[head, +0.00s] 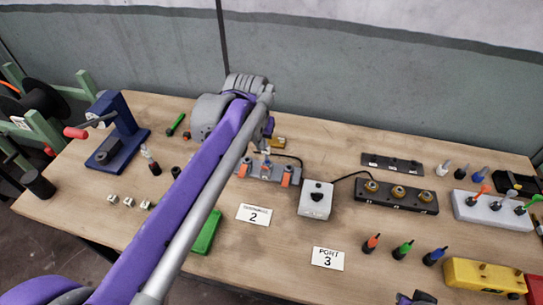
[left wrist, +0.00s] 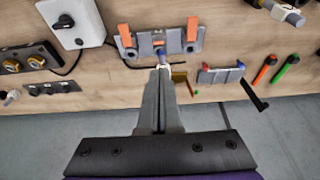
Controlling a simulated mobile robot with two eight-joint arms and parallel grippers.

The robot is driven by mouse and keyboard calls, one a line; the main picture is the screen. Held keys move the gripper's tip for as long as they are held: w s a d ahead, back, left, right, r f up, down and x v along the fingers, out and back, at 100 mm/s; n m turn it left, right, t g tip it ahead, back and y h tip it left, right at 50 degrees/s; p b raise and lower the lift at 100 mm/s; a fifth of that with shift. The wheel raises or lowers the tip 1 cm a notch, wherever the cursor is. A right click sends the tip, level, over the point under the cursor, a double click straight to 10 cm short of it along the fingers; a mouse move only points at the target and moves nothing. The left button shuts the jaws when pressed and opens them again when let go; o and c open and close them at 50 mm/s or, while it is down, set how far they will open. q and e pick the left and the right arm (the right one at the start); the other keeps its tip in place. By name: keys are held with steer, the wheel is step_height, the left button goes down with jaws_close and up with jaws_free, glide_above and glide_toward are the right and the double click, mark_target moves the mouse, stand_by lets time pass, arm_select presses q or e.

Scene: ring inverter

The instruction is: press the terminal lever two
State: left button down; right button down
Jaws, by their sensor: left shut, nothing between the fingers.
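The grey terminal block (head: 266,176) lies on the bench with orange levers, one at its left (head: 243,168) and one at its right (head: 286,178). The left wrist view shows the block (left wrist: 146,47) with the two outer orange levers standing out and a small orange part in its middle. My left gripper (left wrist: 162,68) is shut and empty, its tips close to a blue and white piece (left wrist: 161,54) at the block's middle. I cannot tell whether they touch. In the head view my left arm partly hides the area. A grey and purple part, perhaps my right gripper (head: 415,298), shows at the bottom edge.
A white box with a black knob (head: 316,200) stands right of the block. A card marked 2 (head: 253,215) and a PORT 3 card (head: 328,259) lie in front. A black strip with brass terminals (head: 396,196) is further right. A blue press (head: 118,132) stands left.

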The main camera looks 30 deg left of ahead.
mark_target(265, 168)
arm_select(q)
steer(key=x, duration=1)
arm_select(e)
steer(key=shift+s+f, duration=0.1)
steer(key=shift+f, duration=0.3)
arm_select(q)
steer(key=shift+b, duration=0.3)
